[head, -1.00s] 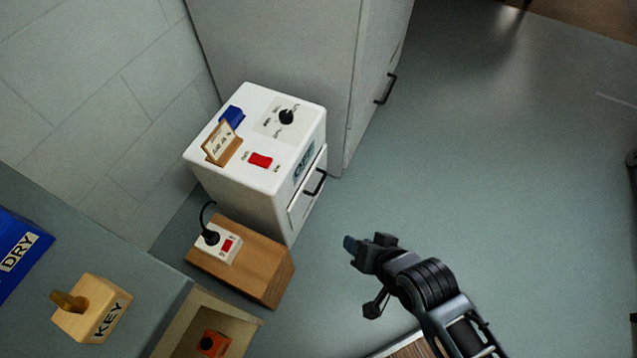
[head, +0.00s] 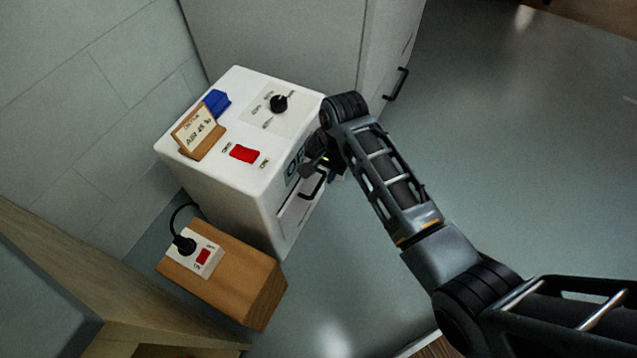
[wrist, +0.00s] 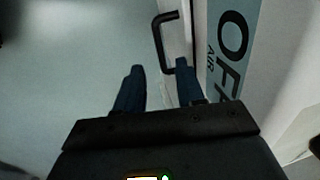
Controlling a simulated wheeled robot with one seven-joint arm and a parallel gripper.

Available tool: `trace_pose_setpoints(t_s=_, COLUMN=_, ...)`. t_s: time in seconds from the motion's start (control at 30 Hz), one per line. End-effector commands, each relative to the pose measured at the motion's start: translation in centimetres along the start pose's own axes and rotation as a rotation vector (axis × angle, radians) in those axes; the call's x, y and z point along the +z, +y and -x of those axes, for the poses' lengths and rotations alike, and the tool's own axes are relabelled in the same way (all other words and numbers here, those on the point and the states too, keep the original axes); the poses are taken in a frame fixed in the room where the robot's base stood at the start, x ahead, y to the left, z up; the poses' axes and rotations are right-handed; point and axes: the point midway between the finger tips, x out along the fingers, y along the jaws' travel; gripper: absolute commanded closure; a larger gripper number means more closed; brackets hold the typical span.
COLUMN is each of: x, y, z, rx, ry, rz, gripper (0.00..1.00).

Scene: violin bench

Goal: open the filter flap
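The filter flap (head: 294,216) is a pale panel on the front side of the white box-shaped machine (head: 183,168). It looks closed. Its dark bar handle (head: 313,187) also shows in the wrist view (wrist: 158,42). My gripper (head: 318,172) is at the machine's front, close to the handle and partly hidden by my arm. In the wrist view my gripper (wrist: 160,78) has its two blue fingers apart with nothing between them. The handle lies just beyond the fingertips, its lower end near the right finger. I cannot tell whether they touch.
The machine's top carries a black knob (head: 279,104), a red switch (head: 244,153), a sign (head: 198,131) and a blue block (head: 217,102). A wooden block with a socket (head: 237,278) stands before it. A tall cabinet (head: 285,45) is behind. The floor at right is clear.

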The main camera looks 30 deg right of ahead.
Motion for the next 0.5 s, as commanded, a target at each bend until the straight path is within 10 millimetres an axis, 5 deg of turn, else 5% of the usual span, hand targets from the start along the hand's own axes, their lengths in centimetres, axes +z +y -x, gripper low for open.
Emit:
trace_pose_setpoints(t_s=0.3, x=0.1, y=0.1, z=-5.1, rx=0.0, ry=0.0, rz=0.002, gripper=0.62)
trace_pose_setpoints(t_s=0.5, x=0.0, y=0.1, z=-6.7, rx=-0.001, ry=0.001, rz=0.002, gripper=0.62)
